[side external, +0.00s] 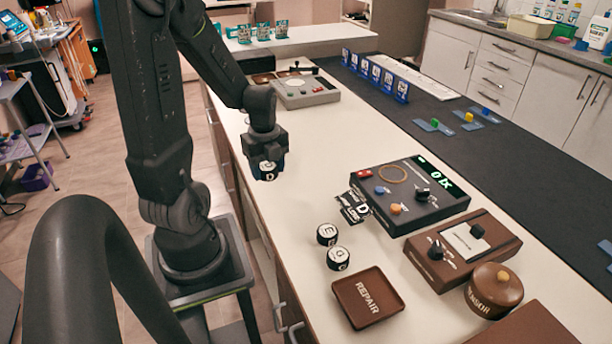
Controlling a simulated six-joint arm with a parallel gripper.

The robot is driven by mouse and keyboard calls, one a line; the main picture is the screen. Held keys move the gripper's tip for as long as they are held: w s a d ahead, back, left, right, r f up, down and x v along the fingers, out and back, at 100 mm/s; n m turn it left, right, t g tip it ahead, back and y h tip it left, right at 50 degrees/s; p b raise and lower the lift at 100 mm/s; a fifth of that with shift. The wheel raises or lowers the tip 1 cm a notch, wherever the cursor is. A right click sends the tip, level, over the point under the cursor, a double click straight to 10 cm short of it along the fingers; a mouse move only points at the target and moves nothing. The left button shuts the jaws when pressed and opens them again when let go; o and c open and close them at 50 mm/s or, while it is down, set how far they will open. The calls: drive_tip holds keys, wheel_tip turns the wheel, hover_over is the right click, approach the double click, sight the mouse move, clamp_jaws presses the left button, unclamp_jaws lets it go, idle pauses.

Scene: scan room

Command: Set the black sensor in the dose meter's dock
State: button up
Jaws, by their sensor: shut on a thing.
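My gripper (266,152) points down above the left part of the white counter. It is shut on a small black sensor (268,174) with white lettering, partly hidden by the fingers. The dose meter appears to be the dark box (437,207) with a lit green display at the right of the counter. A tan ring (392,174) is marked on its top, possibly the dock. Two similar black pieces with white tops, one (327,235) behind the other (338,259), stand in front of the meter. My gripper is apart from the meter, to its left.
Black labelled cards (354,208) lie at the meter's left edge. A brown REPAIR tray (368,298), a brown box (462,248) and a round SENSOR pot (493,290) stand nearer. A grey device (305,91) stands farther back. Counter between gripper and meter is clear.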

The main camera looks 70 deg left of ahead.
drive_tip(key=shift+w+a+r, duration=0.1)
drive_tip(key=shift+a+r, duration=0.05)
drive_tip(key=shift+a, duration=0.1)
drive_tip(key=w+a+r, duration=0.1)
drive_tip(key=w+a, duration=0.1)
drive_tip(key=w, duration=0.4)
drive_tip(key=w+a+r, duration=0.2)
drive_tip(key=w, duration=0.5)
hover_over(393, 174)
wheel_tip(393, 174, down, 5)
drive_tip(key=shift+s+r, duration=0.1)
drive_tip(key=shift+f, duration=2.05)
drive_tip(key=shift+f, duration=0.25)
